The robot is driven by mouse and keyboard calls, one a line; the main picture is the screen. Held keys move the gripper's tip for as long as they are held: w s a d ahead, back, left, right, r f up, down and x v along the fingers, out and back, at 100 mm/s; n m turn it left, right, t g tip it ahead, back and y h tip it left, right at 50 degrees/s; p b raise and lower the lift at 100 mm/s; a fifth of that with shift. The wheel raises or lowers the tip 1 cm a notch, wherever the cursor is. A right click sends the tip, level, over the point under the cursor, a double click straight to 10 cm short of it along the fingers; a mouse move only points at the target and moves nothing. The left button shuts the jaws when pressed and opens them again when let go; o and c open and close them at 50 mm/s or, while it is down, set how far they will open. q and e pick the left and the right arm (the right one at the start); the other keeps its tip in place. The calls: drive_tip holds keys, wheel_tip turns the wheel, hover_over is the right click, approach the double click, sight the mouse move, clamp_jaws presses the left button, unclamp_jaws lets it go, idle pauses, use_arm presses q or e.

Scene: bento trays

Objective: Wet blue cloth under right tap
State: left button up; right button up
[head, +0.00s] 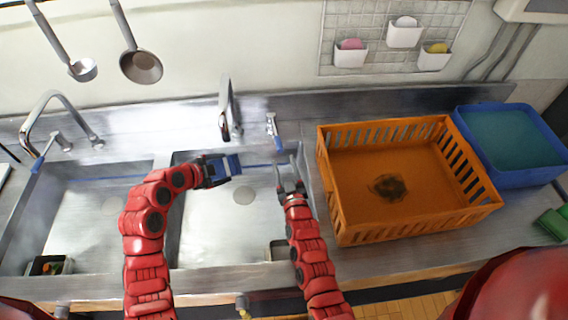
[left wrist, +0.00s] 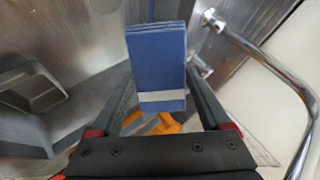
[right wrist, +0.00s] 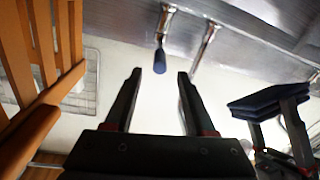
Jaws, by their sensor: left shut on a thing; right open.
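The folded blue cloth (head: 233,164) with a pale band is held by my left gripper (head: 220,169) over the right sink, just below and near the right tap (head: 227,112). The cloth fills the space between the fingers in the left wrist view (left wrist: 157,60) and also shows in the right wrist view (right wrist: 268,99). My right gripper (head: 285,167) is open and empty, just in front of the tap's blue-tipped lever (head: 277,140). In the right wrist view the blue lever tip (right wrist: 160,60) appears beyond and between the open fingertips. No water stream is visible.
An orange crate (head: 400,222) stands right of the sink, close to my right gripper. A blue tub (head: 520,180) is beyond it. The left tap (head: 55,97) stands over the left sink (head: 85,210). Ladles (head: 140,67) hang on the wall.

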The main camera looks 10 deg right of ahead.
drive_tip(key=shift+s+a+f, duration=0.1)
drive_tip(key=shift+s+f, duration=0.1)
drive_tip(key=shift+f, duration=0.15)
drive_tip(key=c, duration=0.5)
drive_tip(key=s+a+n+h, duration=0.1)
drive_tip(key=s+a+f+n, duration=0.1)
drive_tip(key=n, duration=0.1)
drive_tip(key=s+a+f+n+h, duration=0.1)
drive_tip(key=a, duration=0.1)
drive_tip(key=shift+n+h, duration=0.3)
drive_tip(key=shift+n, duration=0.1)
clamp_jaws()
drive_tip(key=s+a+r+n+h, duration=0.1)
drive_tip(key=a+r+n+h, duration=0.1)
drive_tip(key=a+r+n, duration=0.25)
drive_tip(key=w+d+n, duration=0.1)
drive_tip(key=w+d, duration=0.3)
drive_tip(key=w, duration=0.6)
drive_tip(key=shift+d+f+g, duration=0.3)
drive_tip(key=shift+d+f, duration=0.1)
drive_tip(key=shift+f, duration=0.05)
